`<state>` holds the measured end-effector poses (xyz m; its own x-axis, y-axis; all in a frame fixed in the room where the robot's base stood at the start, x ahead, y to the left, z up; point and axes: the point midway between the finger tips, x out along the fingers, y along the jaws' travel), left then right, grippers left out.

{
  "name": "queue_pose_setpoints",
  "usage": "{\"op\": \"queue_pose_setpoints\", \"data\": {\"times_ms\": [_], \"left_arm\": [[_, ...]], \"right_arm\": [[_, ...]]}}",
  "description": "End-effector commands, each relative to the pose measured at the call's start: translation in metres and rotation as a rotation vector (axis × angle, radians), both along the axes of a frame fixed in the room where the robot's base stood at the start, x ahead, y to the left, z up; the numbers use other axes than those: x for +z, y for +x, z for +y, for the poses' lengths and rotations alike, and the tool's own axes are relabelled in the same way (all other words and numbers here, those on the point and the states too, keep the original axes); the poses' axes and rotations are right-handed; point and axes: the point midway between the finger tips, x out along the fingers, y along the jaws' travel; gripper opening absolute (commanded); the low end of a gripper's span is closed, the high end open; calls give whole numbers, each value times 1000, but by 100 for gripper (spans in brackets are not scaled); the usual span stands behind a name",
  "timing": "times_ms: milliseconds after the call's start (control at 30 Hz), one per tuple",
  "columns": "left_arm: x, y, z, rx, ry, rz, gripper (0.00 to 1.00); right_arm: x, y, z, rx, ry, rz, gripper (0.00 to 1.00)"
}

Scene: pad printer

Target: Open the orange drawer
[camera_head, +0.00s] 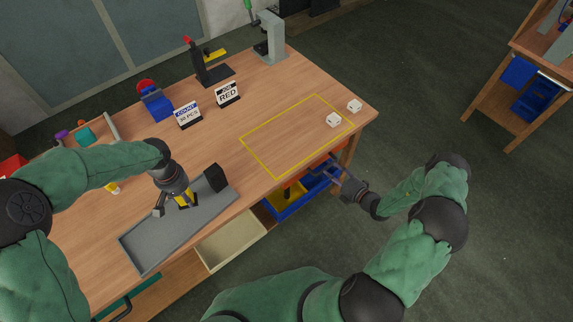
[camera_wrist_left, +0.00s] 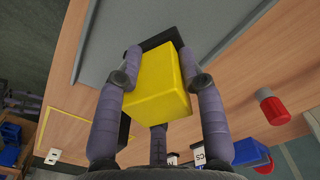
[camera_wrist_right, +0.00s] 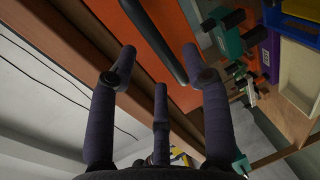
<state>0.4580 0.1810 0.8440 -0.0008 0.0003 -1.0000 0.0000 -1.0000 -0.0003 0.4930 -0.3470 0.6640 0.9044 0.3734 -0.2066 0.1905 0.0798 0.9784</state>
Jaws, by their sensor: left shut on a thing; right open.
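The orange drawer (camera_wrist_right: 174,85) fills the upper middle of the right wrist view, with a long black handle (camera_wrist_right: 155,40) across its front. In the head view a strip of orange (camera_head: 293,181) shows under the table's front edge, partly hidden. My right gripper (camera_head: 343,178) is open at the table's right front, by the drawers. In the right wrist view its fingertips (camera_wrist_right: 158,60) are spread either side of the handle, not closed on it. My left gripper (camera_head: 178,204) is shut on a yellow block (camera_wrist_left: 158,82), above the grey tray (camera_head: 150,246).
A beige drawer (camera_head: 230,240) and a blue bin (camera_head: 290,208) stick out below the table front. Two white dice-like cubes (camera_head: 334,120) are near the yellow outline on the table. Signs and a grey stand (camera_head: 271,40) are at the back. Floor right of the table is open.

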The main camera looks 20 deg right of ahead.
Motion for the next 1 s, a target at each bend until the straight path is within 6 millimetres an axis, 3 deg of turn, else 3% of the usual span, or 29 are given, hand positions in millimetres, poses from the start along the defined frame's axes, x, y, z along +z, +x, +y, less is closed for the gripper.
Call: {"op": "queue_pose_setpoints", "data": {"times_ms": [100, 300, 667, 700, 867, 1000], "left_arm": [[-6, 0, 0, 0, 0, 0, 13], [-10, 0, 0, 0, 0, 0, 13], [-10, 0, 0, 0, 0, -1, 13], [-10, 0, 0, 0, 0, -1, 13], [-10, 0, 0, 0, 0, 0, 13], [-10, 0, 0, 0, 0, 0, 13]], "right_arm": [[-5, 18, 9, 3, 0, -2, 49], [-9, 36, 15, 2, -1, 0, 49], [-9, 42, 17, 0, -1, 0, 49], [-9, 41, 17, 0, -1, 0, 46], [-9, 41, 17, 0, -1, 0, 1], [-9, 41, 17, 1, -1, 0, 0]]}}
